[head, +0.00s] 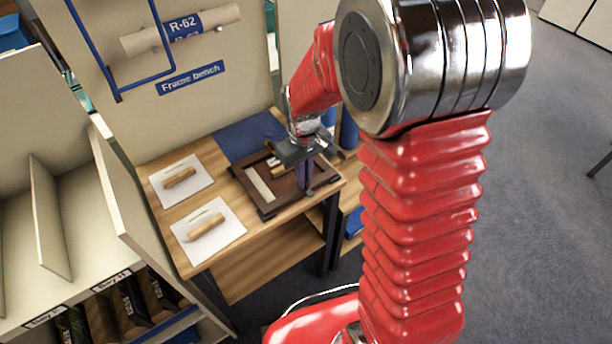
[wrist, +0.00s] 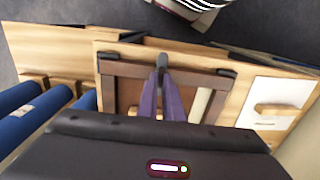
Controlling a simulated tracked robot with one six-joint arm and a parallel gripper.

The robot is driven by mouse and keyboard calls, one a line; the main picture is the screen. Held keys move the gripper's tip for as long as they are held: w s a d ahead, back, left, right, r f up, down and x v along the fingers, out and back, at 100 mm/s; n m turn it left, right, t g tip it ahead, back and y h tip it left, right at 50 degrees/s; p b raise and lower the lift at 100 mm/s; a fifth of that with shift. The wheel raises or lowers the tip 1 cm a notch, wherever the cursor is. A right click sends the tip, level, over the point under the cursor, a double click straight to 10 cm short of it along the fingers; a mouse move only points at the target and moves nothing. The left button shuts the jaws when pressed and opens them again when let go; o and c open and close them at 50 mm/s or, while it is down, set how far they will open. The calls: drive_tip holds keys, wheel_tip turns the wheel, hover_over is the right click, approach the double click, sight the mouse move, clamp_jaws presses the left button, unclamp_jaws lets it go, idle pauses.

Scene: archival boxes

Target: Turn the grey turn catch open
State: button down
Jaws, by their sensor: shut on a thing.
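A dark brown wooden frame (head: 268,211) with black corners lies on the wooden bench (head: 190,262); it also shows in the wrist view (wrist: 128,68). The grey turn catch (wrist: 162,60) is at the middle of the frame's far side in the wrist view. My gripper (wrist: 163,74) has its two purple fingers closed together on the catch, their tips at the frame's edge. In the head view my gripper (head: 306,182) points down over the frame's right part. The fingers hide much of the catch, so its exact angle is hard to tell.
A pale strip (head: 259,185) lies inside the frame. Two white sheets (head: 228,236) with wooden blocks lie on the bench's left. A blue mat (head: 240,138) lies behind the frame. Blue rolls (wrist: 18,95) stand beside the bench. Shelving (head: 130,215) stands close on the left.

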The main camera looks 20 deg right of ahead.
drive_tip(key=shift+d, duration=0.15)
drive_tip(key=shift+n, duration=0.3)
drive_tip(key=n, duration=0.9)
drive_tip(key=shift+w, duration=0.1)
drive_tip(key=n, duration=0.5)
drive_tip(key=shift+w+r+n, duration=0.1)
drive_tip(key=shift+n, duration=1.6)
